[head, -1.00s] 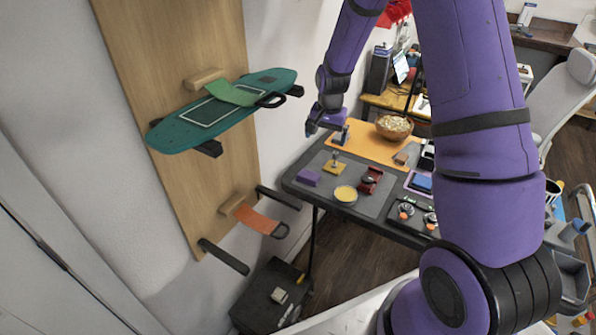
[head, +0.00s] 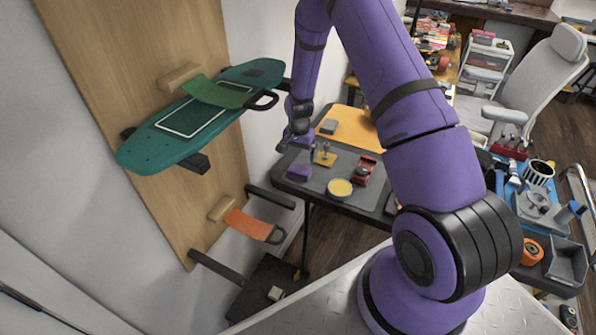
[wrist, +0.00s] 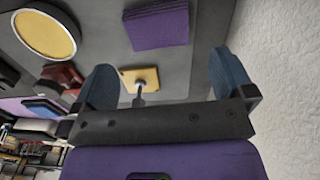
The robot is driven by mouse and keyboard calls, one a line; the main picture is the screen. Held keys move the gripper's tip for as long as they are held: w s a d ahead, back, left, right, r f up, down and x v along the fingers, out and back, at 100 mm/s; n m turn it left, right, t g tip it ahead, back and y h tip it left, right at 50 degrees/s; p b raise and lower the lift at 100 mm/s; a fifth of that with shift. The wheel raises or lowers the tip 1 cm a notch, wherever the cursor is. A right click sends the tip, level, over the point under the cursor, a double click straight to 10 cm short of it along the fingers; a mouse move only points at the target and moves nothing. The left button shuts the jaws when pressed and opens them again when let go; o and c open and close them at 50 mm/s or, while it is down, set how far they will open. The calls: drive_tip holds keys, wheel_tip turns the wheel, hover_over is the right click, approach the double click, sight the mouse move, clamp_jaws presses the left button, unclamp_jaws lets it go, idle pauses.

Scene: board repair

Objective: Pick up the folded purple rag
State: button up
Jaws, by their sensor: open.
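The folded purple rag (head: 299,172) lies on the grey mat at the left end of the dark table. It also shows in the wrist view (wrist: 157,25) as a layered purple block at the top, ahead of the fingertips. My gripper (head: 297,143) is above the table's left end, just beyond the rag in the head view. In the wrist view my gripper (wrist: 165,75) has its two blue fingers spread wide, with nothing held between them. The rag is apart from the fingers.
A yellow-based tool (wrist: 139,80) stands near the rag, between the fingers in the wrist view. A round yellow tin (head: 339,188) and a red device (head: 363,171) sit on the mat. A wall panel (head: 110,100) with a teal skateboard (head: 150,150) rises at left.

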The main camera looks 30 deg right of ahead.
sight(300, 169)
drive_tip(key=shift+s+f, duration=0.1)
drive_tip(key=shift+f, duration=4.1)
drive_tip(key=c, duration=0.6)
drive_tip(key=shift+r, duration=0.1)
drive_tip(key=shift+r, duration=0.8)
wheel_tip(300, 169, up, 2)
drive_tip(key=shift+r, duration=0.1)
drive_tip(key=s, duration=0.5)
drive_tip(key=s+a, duration=0.1)
drive_tip(key=s, duration=0.4)
drive_tip(key=s+a+r, duration=0.1)
drive_tip(key=s, duration=0.4)
drive_tip(key=shift+s+a, duration=0.25)
drive_tip(key=shift+s, duration=0.15)
drive_tip(key=shift+o, duration=0.3)
